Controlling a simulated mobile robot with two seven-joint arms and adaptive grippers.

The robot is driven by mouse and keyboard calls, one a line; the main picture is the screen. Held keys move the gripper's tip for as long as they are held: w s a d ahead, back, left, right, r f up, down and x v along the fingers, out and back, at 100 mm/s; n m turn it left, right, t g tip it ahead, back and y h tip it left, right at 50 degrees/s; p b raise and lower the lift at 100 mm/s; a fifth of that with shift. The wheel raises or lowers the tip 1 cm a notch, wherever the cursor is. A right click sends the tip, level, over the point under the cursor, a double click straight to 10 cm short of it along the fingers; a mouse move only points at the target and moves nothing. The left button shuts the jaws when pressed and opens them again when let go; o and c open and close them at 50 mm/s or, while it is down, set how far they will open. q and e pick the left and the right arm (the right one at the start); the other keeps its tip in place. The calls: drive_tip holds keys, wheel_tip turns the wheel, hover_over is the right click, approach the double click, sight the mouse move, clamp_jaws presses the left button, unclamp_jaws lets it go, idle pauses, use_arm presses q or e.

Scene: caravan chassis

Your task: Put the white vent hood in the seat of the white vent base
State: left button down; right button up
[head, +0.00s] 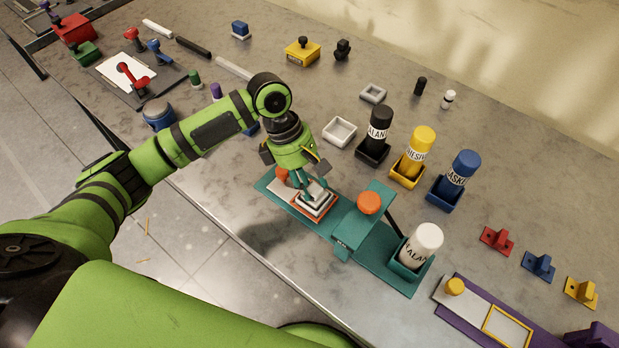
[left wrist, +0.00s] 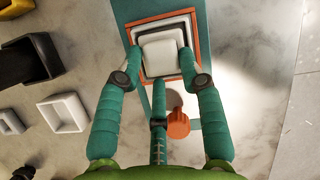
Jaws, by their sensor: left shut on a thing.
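My left gripper (head: 313,193) points down over the teal fixture (head: 266,188), its fingers closed around the white vent hood (head: 317,197). In the left wrist view the hood (left wrist: 161,55) is a small white block between the fingertips (left wrist: 160,64). The white vent base (left wrist: 160,25) appears as a pale square rim around and below the hood, inside an orange frame (left wrist: 147,20) on the fixture. The hood looks roughly centred over the base. I cannot tell whether it touches the seat. Fingers hide part of both. My right gripper is not in view.
An orange knob (head: 369,203) on a teal block stands right of the gripper, with a white canister (head: 424,241) beyond. Black, yellow and blue canisters (head: 379,124) stand behind. Two loose pale square frames (head: 340,131) lie behind the fixture. The table's front edge is close.

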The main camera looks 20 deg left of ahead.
use_arm(q)
drive_tip(key=c, duration=0.8)
unclamp_jaws()
drive_tip(key=shift+f, duration=0.1)
drive_tip(key=b+v, duration=0.1)
drive_tip(key=v, duration=1.1)
